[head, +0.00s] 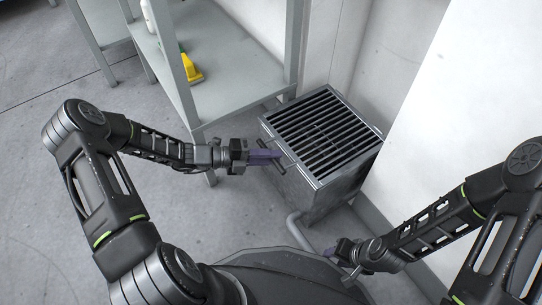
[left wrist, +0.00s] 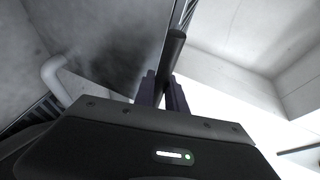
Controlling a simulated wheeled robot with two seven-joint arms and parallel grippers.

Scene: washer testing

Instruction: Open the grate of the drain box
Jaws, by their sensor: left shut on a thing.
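The drain box (head: 328,197) is a grey metal box standing on the floor against the white wall. Its slatted grate (head: 320,130) lies flat across the top. My left gripper (head: 276,156) is at the box's left side, its purple fingers shut on the dark bar handle of the grate. In the left wrist view, the handle (left wrist: 174,52) runs up from between the fingers (left wrist: 162,92). My right gripper (head: 330,252) is low in front of the box, apart from the grate; its fingers are too small to tell their opening.
A grey metal shelf (head: 225,95) stands left of the box, with a yellow item (head: 191,70) and a white bottle (head: 149,15) on it. A pipe (head: 296,230) bends out of the box's lower front. The wall closes off the right side; the floor at left is clear.

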